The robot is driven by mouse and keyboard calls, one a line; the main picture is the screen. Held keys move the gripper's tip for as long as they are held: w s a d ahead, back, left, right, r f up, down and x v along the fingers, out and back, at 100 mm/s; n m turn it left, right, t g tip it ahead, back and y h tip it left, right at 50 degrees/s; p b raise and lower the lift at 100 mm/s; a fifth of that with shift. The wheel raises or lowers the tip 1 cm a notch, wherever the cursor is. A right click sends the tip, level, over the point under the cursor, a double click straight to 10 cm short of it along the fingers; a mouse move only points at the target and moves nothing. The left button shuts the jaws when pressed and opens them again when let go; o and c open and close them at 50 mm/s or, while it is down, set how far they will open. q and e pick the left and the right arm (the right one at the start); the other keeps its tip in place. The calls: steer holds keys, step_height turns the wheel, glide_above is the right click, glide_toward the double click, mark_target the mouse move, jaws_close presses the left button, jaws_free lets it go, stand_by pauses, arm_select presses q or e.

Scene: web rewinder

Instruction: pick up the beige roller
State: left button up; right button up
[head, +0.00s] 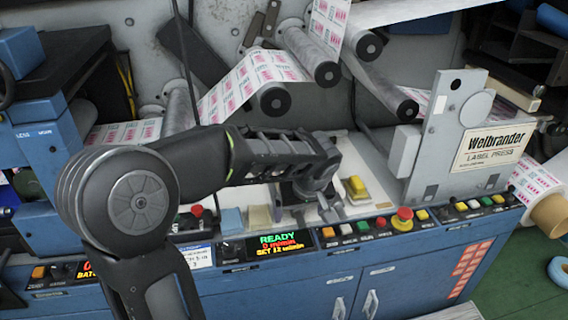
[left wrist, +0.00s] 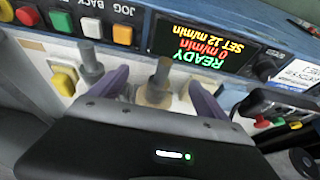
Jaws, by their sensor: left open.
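A beige-brown roller (left wrist: 157,88) with a thin upright stem and a wider round base stands between the two purple fingers in the left wrist view. My left gripper (left wrist: 160,92) is open, with one finger on each side of it and no clear grip. In the head view my left gripper (head: 310,203) is low over the white ledge behind the control panel, and its own body largely hides the roller. A similar grey roller (left wrist: 90,64) stands just left of the fingers in the left wrist view. My right gripper is not in view.
The control panel (head: 345,231) with buttons, a red stop knob (head: 402,219) and a READY display (head: 277,243) runs along the ledge front. A yellow block (head: 355,187) lies right of the gripper. Web rollers (head: 274,99) stand above. The label press plate (head: 452,135) stands right.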

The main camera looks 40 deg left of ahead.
arm_select(q)
steer(key=shift+s+d+r, duration=0.1)
steer(key=shift+s+d, duration=0.05)
steer(key=shift+s, duration=0.05)
steer(key=shift+w+a+p, duration=0.35)
steer(key=shift+w+a, duration=0.8)
steer(key=shift+a, duration=0.25)
steer(key=shift+w+a+p, duration=0.35)
steer(key=shift+w+a, duration=0.75)
steer(key=shift+a, duration=0.25)
steer(key=w+a, duration=0.1)
steer(key=a, duration=0.1)
steer(key=w+a+p, duration=0.1)
steer(key=w+a, duration=0.1)
steer(key=shift+w+a, duration=0.1)
steer(key=shift+w+f, duration=0.1)
steer(key=shift+f, duration=0.5)
steer(key=shift+c, duration=0.6)
steer(key=c, duration=1.8)
steer(key=shift+r, duration=0.1)
